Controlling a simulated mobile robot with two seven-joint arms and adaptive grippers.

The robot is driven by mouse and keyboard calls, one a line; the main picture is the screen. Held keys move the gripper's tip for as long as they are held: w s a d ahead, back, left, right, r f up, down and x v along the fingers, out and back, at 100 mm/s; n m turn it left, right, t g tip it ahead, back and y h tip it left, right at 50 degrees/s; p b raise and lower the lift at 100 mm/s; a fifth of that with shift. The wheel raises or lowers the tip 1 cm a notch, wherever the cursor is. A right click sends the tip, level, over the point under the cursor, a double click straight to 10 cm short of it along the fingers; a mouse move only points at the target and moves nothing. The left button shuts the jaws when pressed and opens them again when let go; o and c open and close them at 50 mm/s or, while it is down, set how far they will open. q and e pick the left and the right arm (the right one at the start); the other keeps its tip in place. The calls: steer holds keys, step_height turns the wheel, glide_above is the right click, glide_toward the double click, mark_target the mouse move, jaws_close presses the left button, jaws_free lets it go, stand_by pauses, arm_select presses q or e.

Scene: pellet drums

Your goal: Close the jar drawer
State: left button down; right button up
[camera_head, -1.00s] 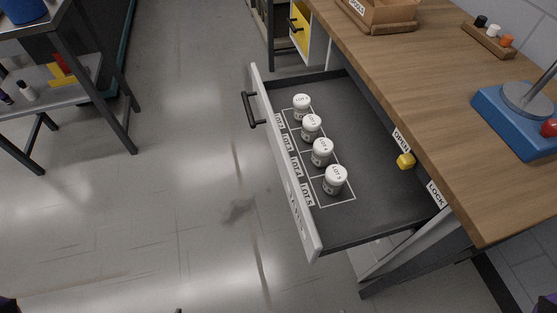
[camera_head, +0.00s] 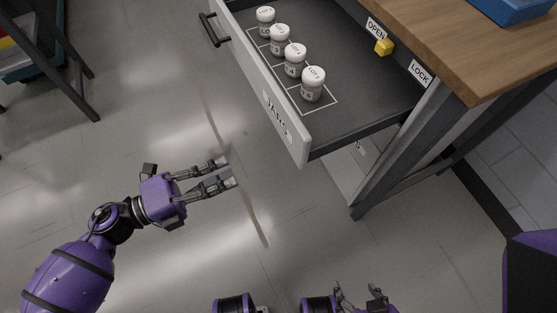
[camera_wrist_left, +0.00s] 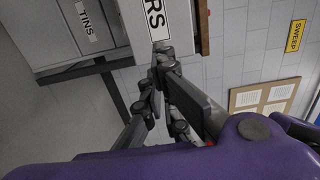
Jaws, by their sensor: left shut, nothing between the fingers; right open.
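The jar drawer (camera_head: 272,107) is pulled out from under the workbench, its white front labelled JARS. A black handle (camera_head: 212,30) is on the front's far part. Several white-capped jars (camera_head: 313,85) stand upright in a row inside, by the front. My left gripper (camera_head: 229,171) is shut and empty, over the floor left of the drawer front and apart from it. My right gripper (camera_head: 359,293) is open and empty at the bottom edge, below the drawer.
A yellow knob (camera_head: 384,47) sits by the OPEN label, with a LOCK label nearer the corner. The wooden worktop (camera_head: 450,50) overhangs the drawer's right side, above a grey bench leg (camera_head: 400,150). A dark-framed cart (camera_head: 75,75) stands at upper left. The floor between is clear.

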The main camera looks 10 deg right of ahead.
mark_target(295, 146)
arm_select(q)
steer(key=p+x, duration=0.1)
steer(key=x, duration=1.3)
steer(key=shift+s+d, duration=0.15)
steer(key=shift+d, duration=0.05)
arm_select(e)
steer(key=shift+w+r, duration=0.25)
steer(key=shift+w, duration=0.05)
arm_select(q)
steer(key=shift+w+d+r, duration=0.1)
steer(key=shift+w+d, duration=0.15)
steer(key=shift+d, duration=0.4)
steer(key=p+x, duration=0.1)
steer(key=x, duration=1.3)
steer(key=shift+s+d+r, duration=0.1)
steer(key=b+x, duration=0.1)
steer(key=x, duration=0.8)
steer(key=shift+d, duration=0.4)
steer(key=shift+b+x, duration=0.35)
steer(key=shift+x, duration=0.45)
arm_select(e)
steer(key=shift+w+f, duration=0.2)
steer(key=shift+w, duration=0.1)
